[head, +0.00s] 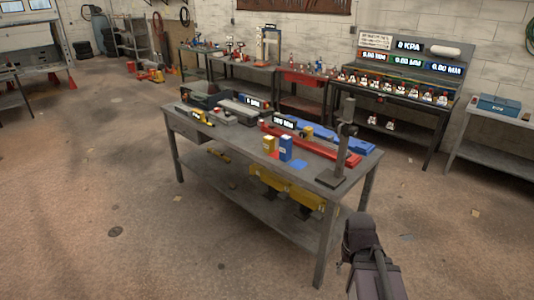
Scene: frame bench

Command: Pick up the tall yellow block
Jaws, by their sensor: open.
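A small upright yellow block (268,145) stands on the grey workbench (235,157), right of the bench's middle and near its front side. An upright blue block (285,148) stands close to its right. Part of my dark arm shows at the lower right, in front of the bench's right end and well apart from the yellow block. My gripper's fingers are not seen.
A flat blue patch (299,164) lies right of the blocks. A long red tool (312,146) lies behind them. A dark upright stand (344,145) rises at the bench's right end. Yellow bins (268,180) are under the top. Open floor surrounds the bench.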

